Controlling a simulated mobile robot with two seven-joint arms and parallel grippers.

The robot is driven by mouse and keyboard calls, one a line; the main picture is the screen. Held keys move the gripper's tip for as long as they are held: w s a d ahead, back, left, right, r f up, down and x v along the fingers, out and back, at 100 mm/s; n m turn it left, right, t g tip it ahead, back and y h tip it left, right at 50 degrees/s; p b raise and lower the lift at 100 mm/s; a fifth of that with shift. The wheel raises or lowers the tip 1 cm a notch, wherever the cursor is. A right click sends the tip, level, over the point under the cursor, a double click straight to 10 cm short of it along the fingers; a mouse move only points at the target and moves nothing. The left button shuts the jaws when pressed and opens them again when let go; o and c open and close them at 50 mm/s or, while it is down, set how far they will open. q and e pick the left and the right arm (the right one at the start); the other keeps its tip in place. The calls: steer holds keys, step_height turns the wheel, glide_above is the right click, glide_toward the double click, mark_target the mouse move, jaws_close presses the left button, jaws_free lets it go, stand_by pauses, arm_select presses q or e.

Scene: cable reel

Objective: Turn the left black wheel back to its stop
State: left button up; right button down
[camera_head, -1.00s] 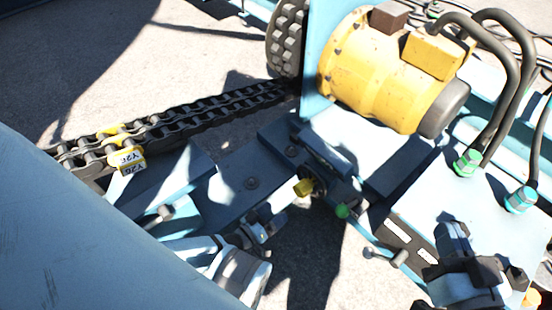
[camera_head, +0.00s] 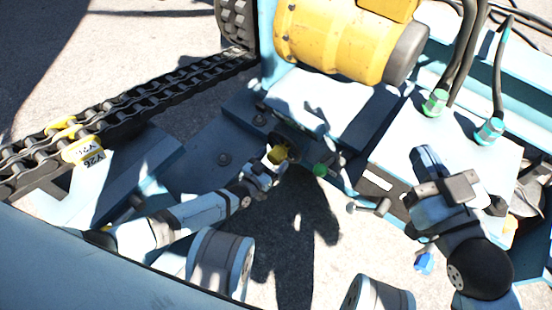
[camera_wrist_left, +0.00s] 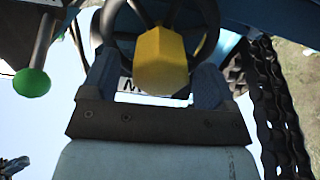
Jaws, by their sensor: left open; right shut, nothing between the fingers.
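The left black wheel (camera_wrist_left: 213,30) is a dark ring at the top of the left wrist view, partly hidden behind a yellow knob (camera_wrist_left: 160,60). In the head view the yellow knob (camera_head: 278,154) shows at the machine's front edge, with the wheel dark and small around it. My left gripper (camera_head: 265,170) is right in front of the knob. In the left wrist view its open fingers (camera_wrist_left: 157,82) stand on either side of the knob; I cannot tell whether they touch it. My right gripper (camera_head: 428,160) is shut and empty, over the light blue panel at the right.
A lever with a green knob (camera_head: 320,170) is just right of the wheel; a grey-ended lever (camera_head: 372,207) is further right. A yellow motor (camera_head: 340,40) stands behind. Hoses with green fittings (camera_head: 435,103) rise at the right. A black chain (camera_head: 130,105) runs along the left.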

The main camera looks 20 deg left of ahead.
arm_select(q)
steer(key=shift+x, duration=0.85)
steer(key=shift+w, duration=0.15)
arm_select(e)
steer(key=shift+d+r+n+y, duration=0.15)
steer(key=shift+r+n+y, duration=0.15)
steer(key=shift+r+n, duration=0.2)
steer(key=shift+f, duration=0.1)
